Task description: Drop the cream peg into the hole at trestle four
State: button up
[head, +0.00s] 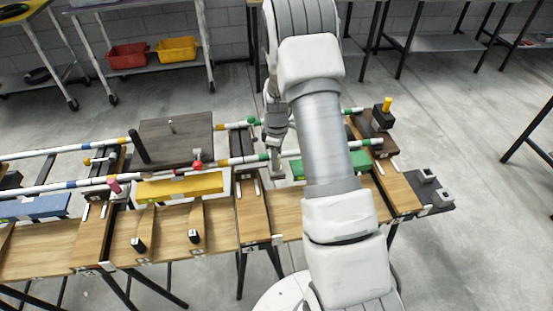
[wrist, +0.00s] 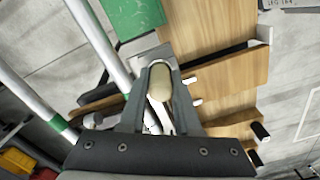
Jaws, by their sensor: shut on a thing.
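My gripper shows in the wrist view (wrist: 160,72), its two dark fingers shut on the cream peg (wrist: 160,84). The peg's rounded end faces the camera. Just beyond the fingertips is a grey metal block (wrist: 143,52) beside the wooden boards; I cannot tell whether the peg touches it. In the head view my gripper (head: 276,160) hangs over the bench just left of my arm, beside the white rail and near the dark crosspiece. The peg is not clear there. No hole is visible, and the trestle number labels are too small to read.
White rails with coloured bands (head: 235,162) run along the bench close to my gripper. A yellow block (head: 180,186), a green block (head: 345,161) and a dark plate (head: 177,137) lie on it. An upright yellow peg (head: 387,104) stands at right. Bins (head: 176,49) stand behind.

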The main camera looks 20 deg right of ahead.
jog(key=o, duration=1)
jog(key=shift+o, duration=0.2)
notch_tip(320, 180, up, 18)
jog(key=p, duration=0.1)
jog(key=shift+f, duration=0.25)
jog(key=s+a+r+m+t+p, duration=0.15)
jog(key=s+a+r+m, duration=0.25)
jog(key=s+r, duration=0.5)
jog(key=s+a+r+m+t, duration=0.3)
jog(key=s+a+r, duration=0.1)
jog(key=s+r, duration=0.5)
jog(key=s+a+m+t, duration=0.1)
jog(key=s+a+m, duration=0.1)
jog(key=s, duration=0.6)
jog(key=shift+s+a+m, duration=0.15)
jog(key=shift+s+m, duration=0.05)
jog(key=shift+m, duration=0.5)
